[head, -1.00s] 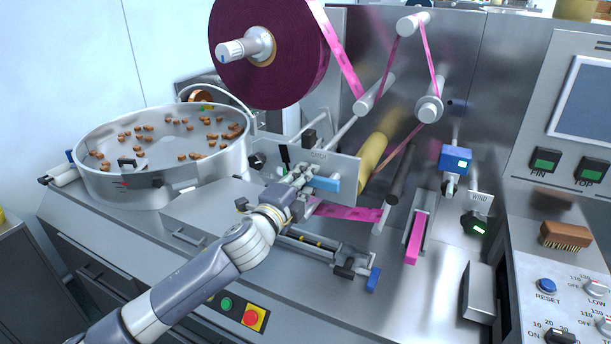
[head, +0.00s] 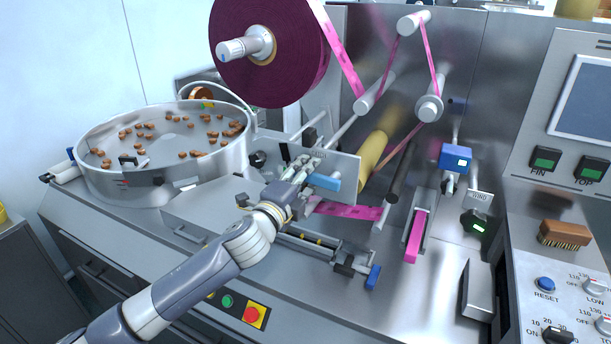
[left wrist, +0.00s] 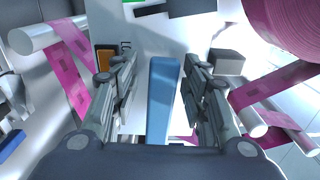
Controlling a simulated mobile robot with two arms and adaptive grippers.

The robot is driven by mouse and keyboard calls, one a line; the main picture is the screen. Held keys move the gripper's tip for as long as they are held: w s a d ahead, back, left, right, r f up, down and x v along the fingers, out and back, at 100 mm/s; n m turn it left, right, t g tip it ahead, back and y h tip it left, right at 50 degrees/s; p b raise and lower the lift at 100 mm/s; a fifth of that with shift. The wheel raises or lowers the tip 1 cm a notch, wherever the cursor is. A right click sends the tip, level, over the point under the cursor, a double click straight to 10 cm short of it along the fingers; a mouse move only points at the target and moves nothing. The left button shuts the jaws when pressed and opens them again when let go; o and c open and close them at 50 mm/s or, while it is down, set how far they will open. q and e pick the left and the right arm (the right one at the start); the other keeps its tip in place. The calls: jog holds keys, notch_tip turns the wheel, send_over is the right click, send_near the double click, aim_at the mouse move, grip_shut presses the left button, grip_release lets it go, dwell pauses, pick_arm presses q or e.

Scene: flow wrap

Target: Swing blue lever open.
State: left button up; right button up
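The blue lever (head: 323,182) sticks out at the front of an upright metal plate (head: 346,172) in the middle of the machine. In the left wrist view the blue lever (left wrist: 163,98) stands lengthwise between my fingers, with a visible gap on either side. My left gripper (head: 306,167) is at the plate, right beside the lever's left end. In the left wrist view its two fingers (left wrist: 162,90) are apart and hold nothing. My right gripper is not in view.
A smaller blue handle (head: 373,277) sits on a low rail in front. Pink film (head: 348,212) runs below the plate, and a large film roll (head: 288,70) hangs above. A round metal bowl (head: 95,178) with brown pieces stands left. A blue block (head: 455,157) is at right.

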pick_arm(q)
jog(key=shift+s, duration=0.15)
jog(key=v, duration=1.2)
